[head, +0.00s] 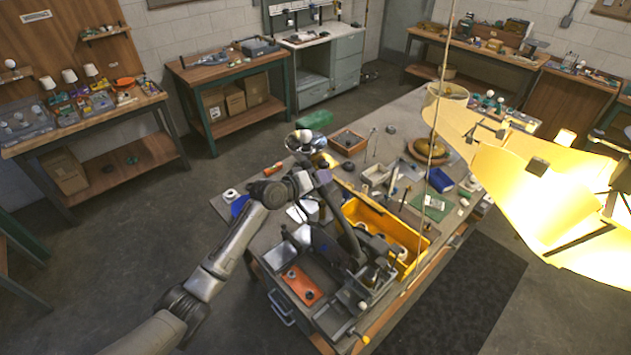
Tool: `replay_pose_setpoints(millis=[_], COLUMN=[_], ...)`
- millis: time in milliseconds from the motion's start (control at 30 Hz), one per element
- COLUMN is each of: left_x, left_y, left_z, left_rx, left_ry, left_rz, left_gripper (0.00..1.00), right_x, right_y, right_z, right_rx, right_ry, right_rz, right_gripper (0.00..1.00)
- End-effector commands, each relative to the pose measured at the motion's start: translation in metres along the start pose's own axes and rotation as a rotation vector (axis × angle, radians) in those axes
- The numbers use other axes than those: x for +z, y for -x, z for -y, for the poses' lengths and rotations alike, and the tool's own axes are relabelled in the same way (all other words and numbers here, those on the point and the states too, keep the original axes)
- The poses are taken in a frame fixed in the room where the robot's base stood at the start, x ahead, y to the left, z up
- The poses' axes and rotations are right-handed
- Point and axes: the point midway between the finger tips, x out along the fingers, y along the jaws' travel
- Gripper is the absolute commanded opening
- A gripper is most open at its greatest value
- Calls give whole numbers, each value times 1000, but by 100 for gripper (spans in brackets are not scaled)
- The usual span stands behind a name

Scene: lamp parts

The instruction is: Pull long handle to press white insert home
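A bench press (376,276) with a dark body stands near the front edge of the grey workbench. Its long dark handle (345,235) slants up and left from the body. My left gripper (324,204) is at the handle's upper end, touching or very close to it. Its fingers are too small and overlapped to tell whether they are shut on it. A small white piece (362,305) shows low at the front of the press; I cannot tell if it is the white insert or how deep it sits. My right gripper is not in view.
A yellow bin (374,216) stands just behind the press. An orange plate (301,284) lies in a dark tray to its left. A shiny metal bowl shape (305,140) is beyond my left wrist. A glowing yellow shade (555,190) fills the right side.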

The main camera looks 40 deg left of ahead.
Motion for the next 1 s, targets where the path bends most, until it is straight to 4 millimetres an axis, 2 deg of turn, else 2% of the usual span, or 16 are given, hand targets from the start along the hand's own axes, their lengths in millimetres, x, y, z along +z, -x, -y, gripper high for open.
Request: replay_pose_setpoints(millis=[133, 267, 700, 1000], left_x=[0, 1, 1, 0], left_y=[7, 24, 107, 135], left_z=[1, 2, 2, 0], left_rx=[1, 1, -1, 0], left_ry=[-1, -2, -4, -1], left_rz=[-1, -1, -1, -1], left_gripper=[56, 56, 56, 56], right_x=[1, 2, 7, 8], right_y=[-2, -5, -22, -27], right_z=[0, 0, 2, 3], right_rx=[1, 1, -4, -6], right_ry=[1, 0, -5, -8], right_rz=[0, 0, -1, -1], right_gripper=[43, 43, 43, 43])
